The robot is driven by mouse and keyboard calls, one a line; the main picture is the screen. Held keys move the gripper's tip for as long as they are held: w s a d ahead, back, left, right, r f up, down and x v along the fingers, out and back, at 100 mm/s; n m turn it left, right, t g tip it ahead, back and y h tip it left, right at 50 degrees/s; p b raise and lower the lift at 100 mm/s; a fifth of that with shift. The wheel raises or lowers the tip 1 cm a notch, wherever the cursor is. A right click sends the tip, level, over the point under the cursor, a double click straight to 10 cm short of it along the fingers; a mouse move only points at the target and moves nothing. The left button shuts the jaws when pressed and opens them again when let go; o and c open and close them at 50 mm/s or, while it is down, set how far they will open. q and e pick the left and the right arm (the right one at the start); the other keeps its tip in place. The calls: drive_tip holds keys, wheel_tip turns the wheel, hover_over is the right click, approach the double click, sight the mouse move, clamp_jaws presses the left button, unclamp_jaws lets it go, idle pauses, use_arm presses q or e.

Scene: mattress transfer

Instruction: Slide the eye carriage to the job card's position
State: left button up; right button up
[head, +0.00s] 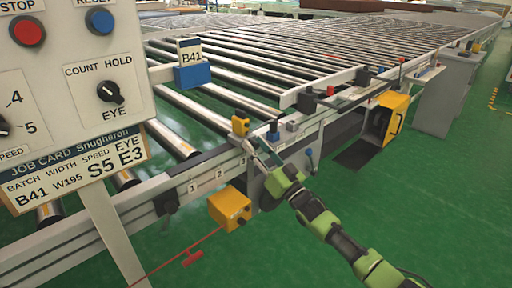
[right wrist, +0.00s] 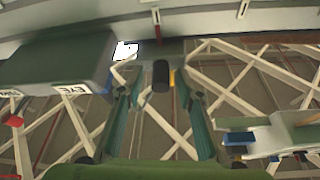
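The job card (head: 75,170) on the panel reads B41, W195, S5, with E3 under EYE. A scale numbered 1, 2, 3 (head: 219,174) runs along the near rail. A small yellow block (head: 240,124), which may be the eye carriage, stands on the rail near mark 3. My right gripper (head: 258,150) is beside the rail, just right of mark 3. In the right wrist view its fingers (right wrist: 158,88) are apart, with a dark round knob (right wrist: 160,75) between them; I cannot tell if they touch it. A dark box with an EYE label (right wrist: 72,90) is left of them. My left gripper is out of view.
A yellow box (head: 230,209) hangs below the rail, left of my right gripper. A blue block with a B41 sign (head: 192,75) stands by the rollers. An open yellow box (head: 391,117) is farther right. Green floor at lower right is clear.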

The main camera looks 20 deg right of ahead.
drive_tip(key=shift+s, duration=0.1)
drive_tip(key=v, duration=1.1)
drive_tip(key=shift+s+f, duration=0.15)
drive_tip(key=shift+s, duration=0.2)
drive_tip(key=shift+d, duration=0.15)
